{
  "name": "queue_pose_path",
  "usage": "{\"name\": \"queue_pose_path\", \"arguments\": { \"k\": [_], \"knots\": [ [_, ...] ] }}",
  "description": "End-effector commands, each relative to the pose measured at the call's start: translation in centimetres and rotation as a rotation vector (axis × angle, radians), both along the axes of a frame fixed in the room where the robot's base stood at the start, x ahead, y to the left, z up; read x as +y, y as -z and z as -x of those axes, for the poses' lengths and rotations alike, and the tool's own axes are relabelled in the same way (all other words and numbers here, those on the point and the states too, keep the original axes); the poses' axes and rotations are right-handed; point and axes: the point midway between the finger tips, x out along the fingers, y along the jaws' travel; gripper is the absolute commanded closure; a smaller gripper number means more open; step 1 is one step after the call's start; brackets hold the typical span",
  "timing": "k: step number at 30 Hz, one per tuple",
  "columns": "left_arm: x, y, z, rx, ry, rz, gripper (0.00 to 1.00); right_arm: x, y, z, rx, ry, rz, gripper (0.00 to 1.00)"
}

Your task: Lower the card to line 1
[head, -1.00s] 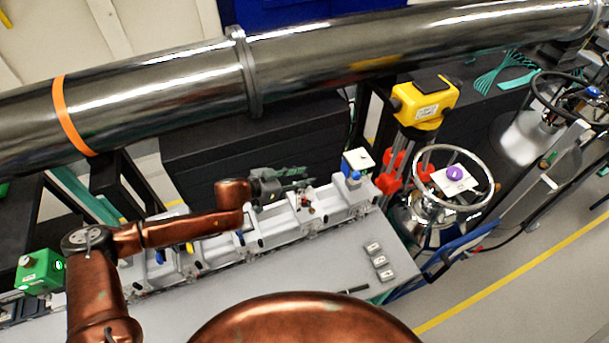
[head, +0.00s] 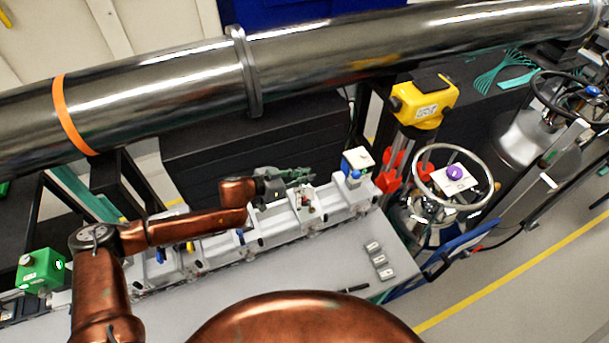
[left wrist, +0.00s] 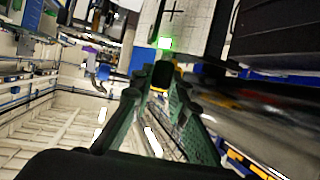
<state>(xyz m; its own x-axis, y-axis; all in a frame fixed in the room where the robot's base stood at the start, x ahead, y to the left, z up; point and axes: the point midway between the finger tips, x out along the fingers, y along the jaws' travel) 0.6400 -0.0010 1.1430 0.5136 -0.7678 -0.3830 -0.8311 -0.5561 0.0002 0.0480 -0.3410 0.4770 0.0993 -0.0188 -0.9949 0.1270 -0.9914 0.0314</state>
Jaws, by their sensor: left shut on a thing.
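My left gripper (head: 298,176) reaches in from the left over the grey rail of mounts in the head view. In the left wrist view its green fingers (left wrist: 162,78) are closed together on a dark piece at the tips. Just beyond the tips is a pale card (left wrist: 186,14) with a black cross and a bright green spot near its lower edge. The card is cut off by the top of the wrist view, and I cannot make out line 1. In the head view I cannot pick out the card clearly at the fingers. My right gripper is not in view.
A large steel pipe (head: 330,58) crosses behind the rail (head: 275,232). A white-and-blue block (head: 357,161) stands at the rail's right end, with a yellow device (head: 424,103) and handwheel (head: 455,177) farther right. Small grey blocks (head: 379,259) lie on the bench's right part.

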Motion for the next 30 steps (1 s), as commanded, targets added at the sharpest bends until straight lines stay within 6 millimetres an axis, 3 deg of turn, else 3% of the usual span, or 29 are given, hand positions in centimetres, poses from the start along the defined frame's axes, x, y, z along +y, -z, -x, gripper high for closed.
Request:
{"name": "queue_pose_path", "arguments": {
  "k": [12, 19, 27, 28, 30],
  "knots": [
    [0.0, 0.1, 0.0, 0.001, 0.001, 0.001, 1.00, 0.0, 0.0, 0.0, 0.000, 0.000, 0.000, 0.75],
    [-0.1, 2.9, 0.1, 0.004, 0.000, 0.003, 1.00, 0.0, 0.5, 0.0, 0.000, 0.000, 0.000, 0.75],
    [0.0, 3.4, 0.1, 0.004, 0.000, -0.002, 1.00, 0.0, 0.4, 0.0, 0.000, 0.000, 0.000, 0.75],
    [0.0, 3.4, 0.1, 0.005, 0.000, -0.003, 0.84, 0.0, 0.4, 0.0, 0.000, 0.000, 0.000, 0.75],
    [0.0, 3.4, 0.1, 0.004, 0.000, -0.002, 0.79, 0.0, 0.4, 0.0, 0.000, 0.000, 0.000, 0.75]
  ]
}}
